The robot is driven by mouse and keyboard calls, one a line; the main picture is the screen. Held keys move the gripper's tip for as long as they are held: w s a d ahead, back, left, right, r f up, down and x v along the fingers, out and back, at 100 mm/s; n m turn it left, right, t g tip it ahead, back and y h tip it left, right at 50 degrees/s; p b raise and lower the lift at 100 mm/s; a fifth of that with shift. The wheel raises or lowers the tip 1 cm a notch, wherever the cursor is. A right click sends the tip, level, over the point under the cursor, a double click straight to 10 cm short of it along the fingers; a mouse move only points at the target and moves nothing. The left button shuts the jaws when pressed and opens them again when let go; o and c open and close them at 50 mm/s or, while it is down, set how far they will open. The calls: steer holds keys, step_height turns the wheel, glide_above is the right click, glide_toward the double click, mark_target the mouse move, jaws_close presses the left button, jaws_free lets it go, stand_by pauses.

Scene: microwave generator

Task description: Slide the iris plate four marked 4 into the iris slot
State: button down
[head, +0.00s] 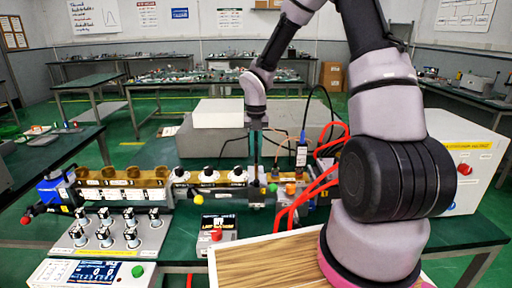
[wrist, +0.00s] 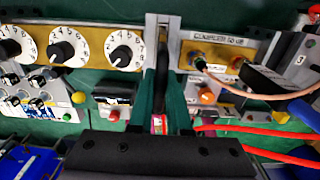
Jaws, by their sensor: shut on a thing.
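My gripper (head: 257,158) points down over the waveguide bench in the head view. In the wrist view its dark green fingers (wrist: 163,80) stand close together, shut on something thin. I take this to be iris plate four, but the fingers hide almost all of it and no mark 4 can be read. The iris slot (wrist: 151,45) appears to be the narrow gap between upright grey walls, right at the fingertips. I cannot tell how far the plate is in the slot.
White numbered dials (wrist: 125,50) line the brass guide left of the gripper. A connector with a cable (wrist: 197,62) sits close right. A grey stand (head: 105,235) holds several small upright pieces. Red hoses (head: 295,208) and a small box with a red button (head: 217,238) are nearby.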

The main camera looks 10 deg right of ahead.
steer(key=shift+f, duration=3.6)
steer(key=c, duration=0.8)
jaws_free()
step_height(320, 180, up, 10)
steer(key=shift+r, duration=0.2)
steer(key=s+d+r+m+t, duration=0.1)
steer(key=s+d+r+m, duration=0.3)
steer(key=r+m, duration=0.5)
steer(key=s+d+r+m+t, duration=0.1)
steer(key=s+r+m+t, duration=0.1)
steer(key=s+r+m, duration=0.6)
steer(key=s+r+m+t, duration=0.1)
steer(key=s+r+m, duration=0.2)
steer(key=m, duration=0.4)
steer(key=s+r+m+t+y, duration=0.1)
steer(key=s+r+m, duration=0.3)
steer(key=m, duration=0.3)
steer(key=s+r+m+t+y, duration=0.1)
steer(key=s+r+m+t, duration=0.1)
steer(key=m, duration=0.5)
steer(key=shift+s+d+r, duration=0.2)
steer(key=shift+s+r, duration=0.25)
steer(key=shift+s, duration=0.15)
steer(key=shift+s+d+r, duration=0.2)
steer(key=shift+s+r, duration=0.25)
steer(key=shift+s, duration=0.1)
